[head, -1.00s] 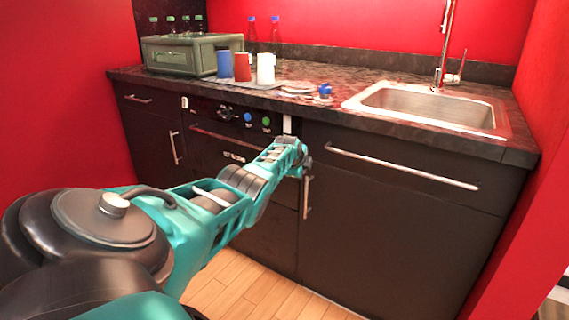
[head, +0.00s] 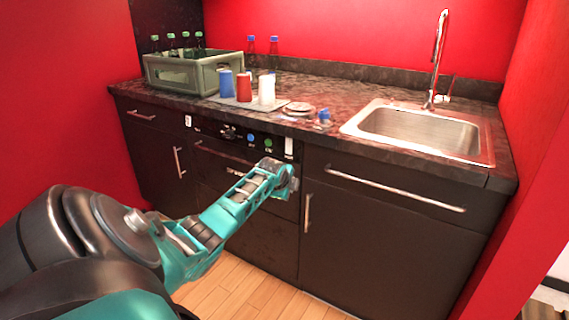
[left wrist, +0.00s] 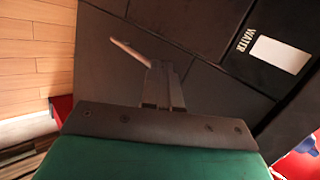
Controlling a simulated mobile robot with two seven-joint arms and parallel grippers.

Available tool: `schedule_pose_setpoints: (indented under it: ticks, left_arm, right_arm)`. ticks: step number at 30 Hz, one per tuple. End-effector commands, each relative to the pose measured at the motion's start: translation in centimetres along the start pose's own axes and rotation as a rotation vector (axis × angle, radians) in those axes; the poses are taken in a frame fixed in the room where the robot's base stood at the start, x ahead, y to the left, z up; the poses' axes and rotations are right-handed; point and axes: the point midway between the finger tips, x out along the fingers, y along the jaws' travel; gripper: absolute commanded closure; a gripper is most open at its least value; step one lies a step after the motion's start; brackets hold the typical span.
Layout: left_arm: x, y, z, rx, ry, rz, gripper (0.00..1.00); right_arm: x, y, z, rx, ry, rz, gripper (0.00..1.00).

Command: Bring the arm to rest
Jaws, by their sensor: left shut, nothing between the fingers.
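My left arm comes in from the left in the head view. Its gripper (head: 286,178) is in front of the dark cabinet front, just below the control panel (head: 230,135). In the left wrist view the two fingers (left wrist: 162,85) are together with nothing between them. A white switch plate (head: 289,147) is just above the gripper; in the left wrist view it shows beside the word WATER (left wrist: 279,54), apart from the fingers. The panel also has a blue button (head: 250,138) and a green button (head: 267,143). My right gripper is not in view.
Drawer and door handles (head: 395,188) stick out from the cabinet fronts. On the counter are a green crate (head: 180,75) with bottles, blue, red and white cups (head: 244,88), plates (head: 298,108) and a sink (head: 420,130). The wooden floor (head: 245,285) in front is clear.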

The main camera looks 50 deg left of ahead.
Motion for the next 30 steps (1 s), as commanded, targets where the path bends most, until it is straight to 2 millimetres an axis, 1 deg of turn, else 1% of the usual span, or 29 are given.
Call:
schedule_pose_setpoints:
  ticks: [1,3,7,12,17,20,23,26,27,29,30]
  left_arm:
    - [-0.8,-0.2,0.2,0.002,-0.002,-0.001,1.0]
    - [-1.3,-0.1,0.4,0.001,-0.002,-0.001,1.0]
    - [-2.0,0.0,0.5,0.0,-0.002,-0.001,1.0]
    - [-2.3,0.1,0.5,0.0,-0.001,0.0,1.0]
    - [-2.2,0.1,0.5,0.0,-0.001,0.0,1.0]
    - [-2.3,1.0,-0.4,-0.005,0.008,0.002,1.0]
    - [-2.4,4.1,-3.0,-0.025,0.039,0.006,1.0]
    - [-3.5,9.2,-7.0,-0.082,0.102,0.015,1.0]
    - [-4.3,11.6,-8.8,-0.115,0.136,0.021,1.0]
    - [-5.9,15.1,-11.4,-0.175,0.189,0.037,1.0]
    - [-7.2,17.4,-13.1,-0.219,0.227,0.049,1.0]
  right_arm:
    - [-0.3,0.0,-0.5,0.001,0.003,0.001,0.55]
    - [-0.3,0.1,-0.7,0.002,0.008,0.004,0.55]
    - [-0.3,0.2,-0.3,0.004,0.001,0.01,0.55]
    - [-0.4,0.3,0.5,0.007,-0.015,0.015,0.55]
    - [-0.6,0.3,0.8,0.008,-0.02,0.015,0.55]
    - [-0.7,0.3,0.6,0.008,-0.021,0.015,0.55]
    - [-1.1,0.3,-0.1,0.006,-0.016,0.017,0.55]
    - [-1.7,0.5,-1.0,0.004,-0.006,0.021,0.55]
    - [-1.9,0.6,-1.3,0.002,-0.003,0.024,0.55]
    - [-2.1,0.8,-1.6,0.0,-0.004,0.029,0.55]
    - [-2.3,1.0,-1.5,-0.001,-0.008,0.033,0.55]
